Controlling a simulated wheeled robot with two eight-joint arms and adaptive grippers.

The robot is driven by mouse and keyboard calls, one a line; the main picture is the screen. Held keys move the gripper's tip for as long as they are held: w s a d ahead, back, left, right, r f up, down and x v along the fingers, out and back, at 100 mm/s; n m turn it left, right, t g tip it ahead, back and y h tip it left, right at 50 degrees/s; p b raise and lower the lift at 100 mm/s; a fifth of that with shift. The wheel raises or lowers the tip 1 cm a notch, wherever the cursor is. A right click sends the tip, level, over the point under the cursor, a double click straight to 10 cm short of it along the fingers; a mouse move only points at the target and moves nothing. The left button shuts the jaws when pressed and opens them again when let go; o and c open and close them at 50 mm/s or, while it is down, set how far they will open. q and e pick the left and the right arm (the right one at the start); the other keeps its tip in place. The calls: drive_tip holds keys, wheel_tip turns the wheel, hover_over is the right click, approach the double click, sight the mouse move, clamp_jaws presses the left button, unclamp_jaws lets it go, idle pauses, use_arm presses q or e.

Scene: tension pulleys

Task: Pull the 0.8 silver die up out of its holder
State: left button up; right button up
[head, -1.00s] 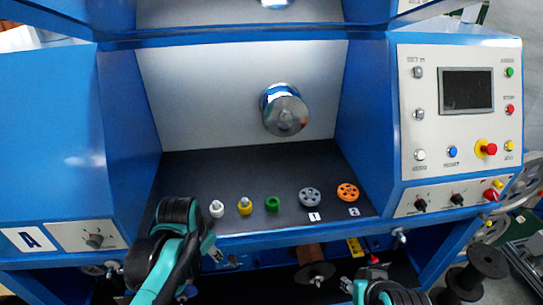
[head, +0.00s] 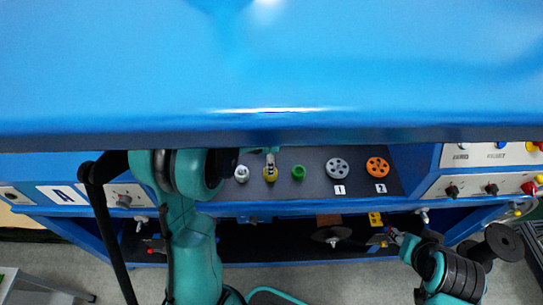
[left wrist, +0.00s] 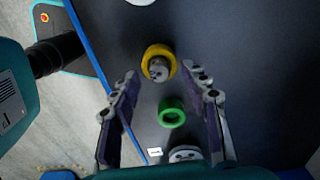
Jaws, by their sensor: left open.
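A silver die (left wrist: 158,70) sits in a yellow ring-shaped holder (left wrist: 147,53) in the left wrist view. No size marking on it is legible. The yellow holder also shows in the head view (head: 270,176), second from the left in the row. My left gripper (left wrist: 160,83) is open, with its fingers on either side of the yellow holder and nothing between them gripped. In the head view my left gripper (head: 269,158) hangs over the yellow holder and partly hides the die. My right gripper (head: 394,238) is low at the right, below the shelf edge; its fingers are too small to judge.
A pale die-like piece (head: 241,174) stands left of the yellow holder, a green ring (head: 299,173) right of it. A grey wheel (head: 337,168) and an orange wheel (head: 377,167) lie further right on the dark shelf.

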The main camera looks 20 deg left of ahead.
use_arm(q)
drive_tip(key=shift+f, duration=0.95)
drive_tip(key=shift+c, duration=0.3)
clamp_jaws()
drive_tip(key=shift+r+p, duration=0.95)
drive_tip(key=shift+r, duration=0.7)
drive_tip(key=shift+r+p, duration=1.4)
drive_tip(key=shift+r, duration=0.6)
drive_tip(key=shift+f, duration=0.1)
